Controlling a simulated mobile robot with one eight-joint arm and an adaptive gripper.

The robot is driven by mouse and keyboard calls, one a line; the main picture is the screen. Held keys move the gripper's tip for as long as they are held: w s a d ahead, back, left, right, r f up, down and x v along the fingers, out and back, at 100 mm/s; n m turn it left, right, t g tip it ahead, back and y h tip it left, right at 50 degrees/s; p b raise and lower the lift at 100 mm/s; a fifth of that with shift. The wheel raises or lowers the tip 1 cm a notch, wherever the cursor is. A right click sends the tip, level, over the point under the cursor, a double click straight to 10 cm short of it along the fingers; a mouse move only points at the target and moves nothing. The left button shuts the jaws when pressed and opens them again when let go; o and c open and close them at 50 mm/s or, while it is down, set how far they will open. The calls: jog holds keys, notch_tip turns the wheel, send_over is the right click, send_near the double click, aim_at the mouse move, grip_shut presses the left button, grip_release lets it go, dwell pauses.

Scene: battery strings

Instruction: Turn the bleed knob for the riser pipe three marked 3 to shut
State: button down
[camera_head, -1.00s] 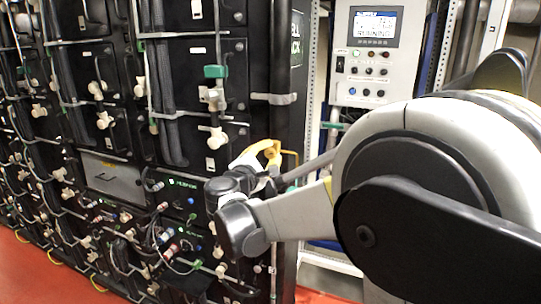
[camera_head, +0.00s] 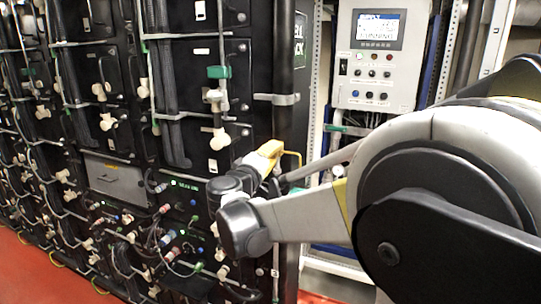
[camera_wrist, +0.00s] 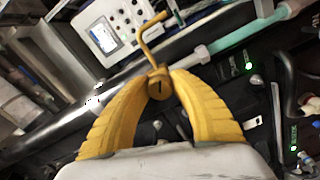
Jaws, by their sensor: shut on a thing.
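My gripper (camera_wrist: 161,92) has two curved yellow fingers, which meet around a small round brass-coloured knob (camera_wrist: 160,86) in the wrist view. The knob's face has a short dark mark; I cannot read it as a number. A thin bent yellow pipe (camera_wrist: 141,31) rises just behind the knob. In the head view my gripper (camera_head: 270,151) is beside the right edge of the black battery rack, and the bent yellow pipe (camera_head: 298,154) shows just right of it. The knob is hidden there by the fingers.
The black battery rack (camera_head: 262,50) with cables and pale fittings fills the left. A grey control panel (camera_head: 376,88) with a lit screen stands behind, to the right. A grey pipe runs close behind the knob. The red floor (camera_head: 30,285) shows at lower left.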

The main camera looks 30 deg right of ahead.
jog(key=m, duration=0.6)
jog(key=shift+m, duration=0.3)
jog(key=m, duration=0.5)
jog(key=shift+f+b, duration=0.1)
jog(key=shift+b, duration=0.25)
jog(key=shift+m, duration=0.3)
jog(key=c, duration=1.1)
grip_release()
jog(key=v, duration=1.2)
